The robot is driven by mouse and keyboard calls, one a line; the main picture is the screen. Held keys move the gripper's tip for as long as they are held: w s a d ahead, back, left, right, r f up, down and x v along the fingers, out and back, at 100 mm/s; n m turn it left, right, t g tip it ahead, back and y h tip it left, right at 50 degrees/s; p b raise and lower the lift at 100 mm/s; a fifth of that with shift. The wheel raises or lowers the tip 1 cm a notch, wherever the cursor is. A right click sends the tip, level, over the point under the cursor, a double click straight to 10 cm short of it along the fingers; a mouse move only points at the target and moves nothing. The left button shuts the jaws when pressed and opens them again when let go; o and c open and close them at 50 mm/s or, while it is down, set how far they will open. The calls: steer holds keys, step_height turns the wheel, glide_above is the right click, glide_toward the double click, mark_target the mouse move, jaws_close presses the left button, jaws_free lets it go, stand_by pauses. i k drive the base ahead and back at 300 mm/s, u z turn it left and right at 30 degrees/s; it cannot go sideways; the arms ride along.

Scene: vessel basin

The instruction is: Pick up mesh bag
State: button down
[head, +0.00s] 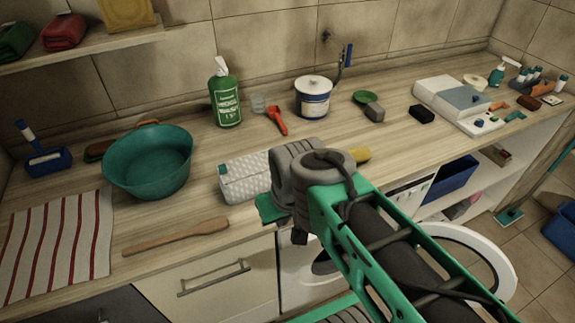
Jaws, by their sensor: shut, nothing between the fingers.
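A white, quilted-looking block (243,176) lies on the counter just left of my wrist, its right end hidden behind my arm. It may be the mesh bag, but I cannot tell for sure. My gripper (292,212) is at the end of my green and grey arm, over the counter's front edge. My own wrist hides its fingertips. Nothing shows held in it. A green flat piece (268,208) shows at its left, partly covered.
A teal basin (150,165), striped towel (62,245) and wooden spatula (175,237) lie left. A round white door (490,262) stands open below the counter.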

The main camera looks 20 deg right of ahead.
mark_target(246, 189)
steer(key=u, duration=2.55)
steer(key=k, duration=2.05)
steer(key=z, duration=1.3)
steer(key=i, duration=0.5)
